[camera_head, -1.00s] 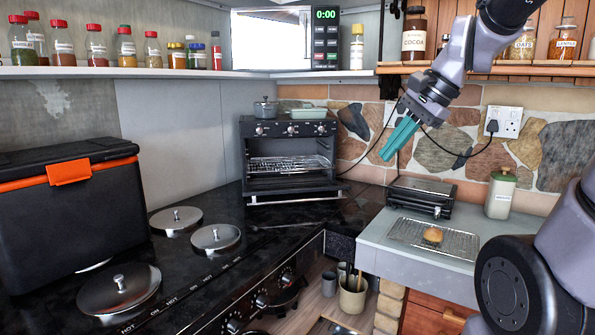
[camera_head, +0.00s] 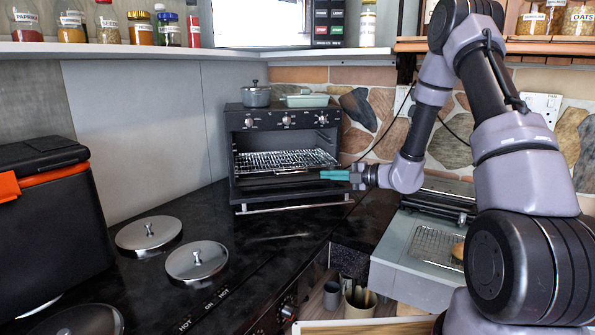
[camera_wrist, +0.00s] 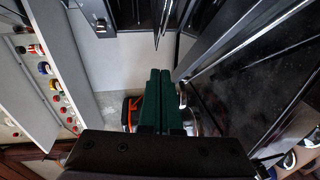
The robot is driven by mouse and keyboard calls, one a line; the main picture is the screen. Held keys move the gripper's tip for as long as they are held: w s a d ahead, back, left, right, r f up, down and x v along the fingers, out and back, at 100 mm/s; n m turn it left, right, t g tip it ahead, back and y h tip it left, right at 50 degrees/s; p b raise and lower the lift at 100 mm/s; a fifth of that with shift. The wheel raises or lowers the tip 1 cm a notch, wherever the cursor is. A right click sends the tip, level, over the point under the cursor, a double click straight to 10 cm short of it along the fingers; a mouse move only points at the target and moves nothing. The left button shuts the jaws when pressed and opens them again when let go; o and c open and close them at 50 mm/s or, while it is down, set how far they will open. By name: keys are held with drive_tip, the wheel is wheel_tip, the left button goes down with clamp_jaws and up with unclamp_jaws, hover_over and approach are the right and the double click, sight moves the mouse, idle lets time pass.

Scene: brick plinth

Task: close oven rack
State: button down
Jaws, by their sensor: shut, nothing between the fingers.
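The black oven (camera_head: 281,118) stands on the dark counter with its front open and its door folded down, the handle bar (camera_head: 295,207) low in front. The wire oven rack (camera_head: 283,160) is inside the cavity and appears to stick out a little at the front. My gripper (camera_head: 324,175) is shut and empty, with teal fingers pointing left just in front of the oven's right side, near the rack's right front end. I cannot tell whether it touches. In the wrist view the shut fingers (camera_wrist: 161,100) show dark green, and part of the rack (camera_wrist: 163,22) shows beyond them.
A grey pot (camera_head: 256,97) and a teal dish (camera_head: 306,100) sit on top of the oven. Round metal hob lids (camera_head: 197,260) lie to the left on the counter. A black grill (camera_head: 437,203) and a wire tray (camera_head: 434,247) are at the right. A shelf runs above.

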drive_tip(key=shift+m, duration=0.5)
drive_tip(key=x, duration=0.7)
drive_tip(key=w+f+x, duration=0.1)
drive_tip(key=x, duration=0.2)
drive_tip(key=shift+w+d, duration=0.15)
drive_tip(key=shift+d, duration=0.05)
drive_tip(key=w, duration=0.2)
drive_tip(key=shift+w+a+f, duration=0.25)
drive_tip(key=shift+f, duration=0.1)
drive_tip(key=shift+w+a+f, duration=0.15)
drive_tip(key=shift+w+a, duration=0.05)
drive_tip(key=shift+w, duration=0.5)
